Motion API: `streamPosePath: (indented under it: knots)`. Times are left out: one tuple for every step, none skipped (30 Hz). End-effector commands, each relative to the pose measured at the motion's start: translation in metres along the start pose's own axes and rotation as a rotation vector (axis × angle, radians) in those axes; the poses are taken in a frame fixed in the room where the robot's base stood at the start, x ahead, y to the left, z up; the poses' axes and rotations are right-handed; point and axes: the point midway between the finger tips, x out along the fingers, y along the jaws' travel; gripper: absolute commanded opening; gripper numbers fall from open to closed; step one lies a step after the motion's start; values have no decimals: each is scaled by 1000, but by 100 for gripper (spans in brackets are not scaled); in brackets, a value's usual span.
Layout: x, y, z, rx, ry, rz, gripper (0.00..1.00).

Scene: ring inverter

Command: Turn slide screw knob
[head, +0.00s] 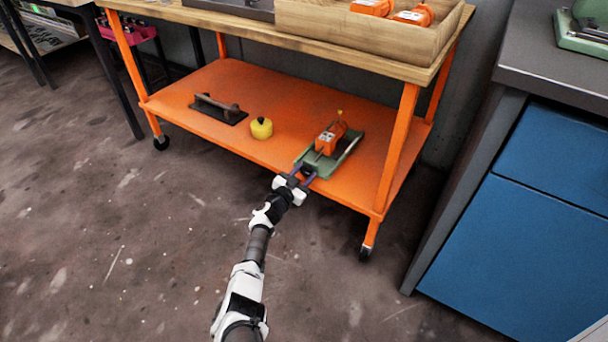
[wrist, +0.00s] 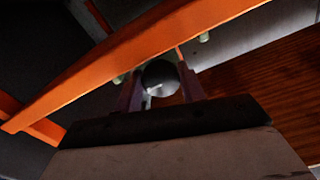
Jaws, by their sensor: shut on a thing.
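A green slide base (head: 336,155) with an orange block (head: 328,138) on it sits at the front right of the cart's orange lower shelf. My gripper (head: 303,174) reaches in from the front and meets the near end of the slide base. In the wrist view, the round grey knob (wrist: 160,77) sits between the two fingers of my gripper (wrist: 161,88), which are shut on it. In the head view the knob is hidden by the fingers.
A yellow round object (head: 261,128) and a dark plate with a handle (head: 218,108) lie on the orange shelf (head: 240,85). The wooden top (head: 330,50) overhangs it. A blue cabinet (head: 530,210) stands to the right. The floor in front is clear.

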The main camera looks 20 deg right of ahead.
Motion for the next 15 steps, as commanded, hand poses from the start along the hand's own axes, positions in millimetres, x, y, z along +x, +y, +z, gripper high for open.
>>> streamPosePath:
  knots:
    - [0,1,1,22,0,1,17]
    - [0,1,1,36,0,1,17]
    - [0,1,1,52,0,2,17]
    - [0,1,1,63,0,2,17]
    - [0,1,1,72,0,2,17]
    - [0,1,1,83,0,2,17]
    - [0,1,1,91,0,2,17]
    - [0,1,1,97,0,2,17]
    - [0,0,1,103,0,2,17]
    - [0,0,1,107,0,2,17]
    - [0,0,1,110,0,2,17]
    - [0,0,1,113,0,2,17]
    - [0,0,1,115,0,2,17]
    - [0,0,1,116,0,1,17]
    - [0,0,1,117,-1,1,17]
